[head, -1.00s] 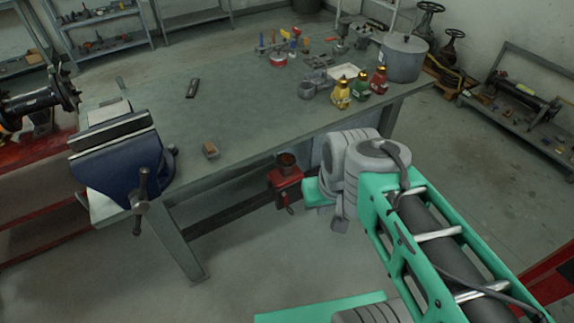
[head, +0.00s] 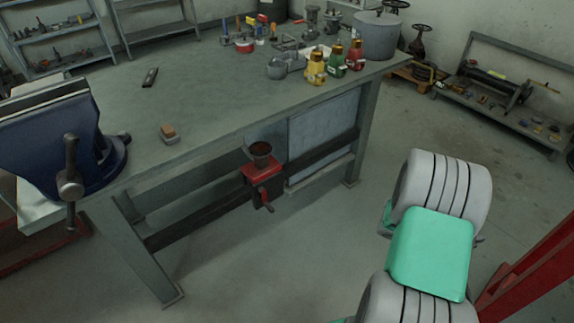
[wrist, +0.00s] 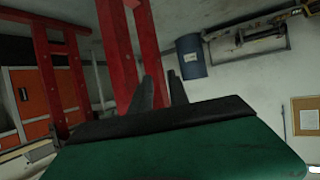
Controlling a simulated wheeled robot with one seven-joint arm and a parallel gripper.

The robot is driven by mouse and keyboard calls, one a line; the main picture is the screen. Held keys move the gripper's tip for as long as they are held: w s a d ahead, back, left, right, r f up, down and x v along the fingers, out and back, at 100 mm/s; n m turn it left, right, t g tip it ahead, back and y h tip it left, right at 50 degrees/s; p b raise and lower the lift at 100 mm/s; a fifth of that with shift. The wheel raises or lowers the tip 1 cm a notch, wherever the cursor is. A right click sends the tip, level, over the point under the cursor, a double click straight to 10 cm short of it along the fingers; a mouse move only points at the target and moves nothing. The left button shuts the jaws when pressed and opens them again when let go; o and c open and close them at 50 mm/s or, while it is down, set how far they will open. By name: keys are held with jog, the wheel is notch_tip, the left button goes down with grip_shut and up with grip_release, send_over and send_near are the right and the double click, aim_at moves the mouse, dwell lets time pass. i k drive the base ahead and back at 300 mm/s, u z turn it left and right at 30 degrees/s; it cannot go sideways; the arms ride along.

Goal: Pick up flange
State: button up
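I cannot single out the flange for certain. A grey metal part (head: 285,65) with a rounded end lies on the workbench (head: 205,85), left of the coloured bottles, and may be it. My gripper (wrist: 163,88) shows only in the wrist view. Its two dark fingers stand apart with a gap between them, and nothing is held. It points away from the bench, toward red posts (wrist: 118,50) and a wall. My arm is at the lower right of the head view, apart from the bench.
A blue vise (head: 55,135) sits at the bench's left end. Yellow, green and red bottles (head: 337,62) and a grey pot (head: 376,36) stand at the right end. A blue barrel (wrist: 191,55) stands by the wall.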

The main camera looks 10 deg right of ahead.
aim_at(261, 151)
jog(key=z, duration=0.2)
jog(key=i, duration=0.7)
jog(key=u, duration=2.5)
